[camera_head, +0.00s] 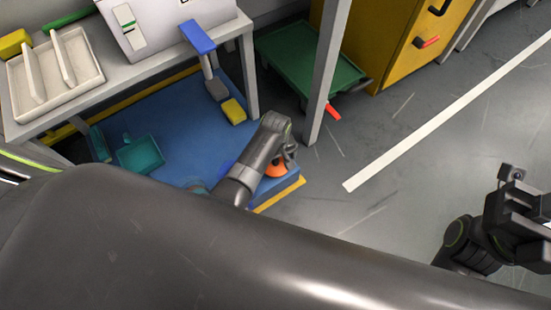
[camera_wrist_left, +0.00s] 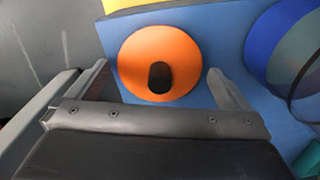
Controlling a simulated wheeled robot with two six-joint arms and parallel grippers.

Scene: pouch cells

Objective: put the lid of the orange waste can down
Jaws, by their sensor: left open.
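An orange round lid (camera_wrist_left: 133,62) with a dark oval knob (camera_wrist_left: 160,77) shows face-on in the left wrist view, on a blue mat (camera_wrist_left: 232,45). The orange can (camera_head: 276,170) is partly hidden behind my left arm in the head view, at the mat's front right corner. I cannot tell the can's body from its lid. My left gripper (camera_wrist_left: 158,68) is open, its fingers on either side of the knob and apart from it. In the head view my left gripper (camera_head: 285,152) is over the can. My right gripper (camera_head: 522,215) is at the right edge, its jaws unclear.
A blue round bin (camera_wrist_left: 262,45) stands beside the lid. A teal dustpan (camera_head: 140,155) lies on the mat. A bench (camera_head: 150,75) with a white tray (camera_head: 88,70) stands behind, its leg (camera_head: 325,75) near my left arm. A green cart (camera_head: 305,60) is beyond.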

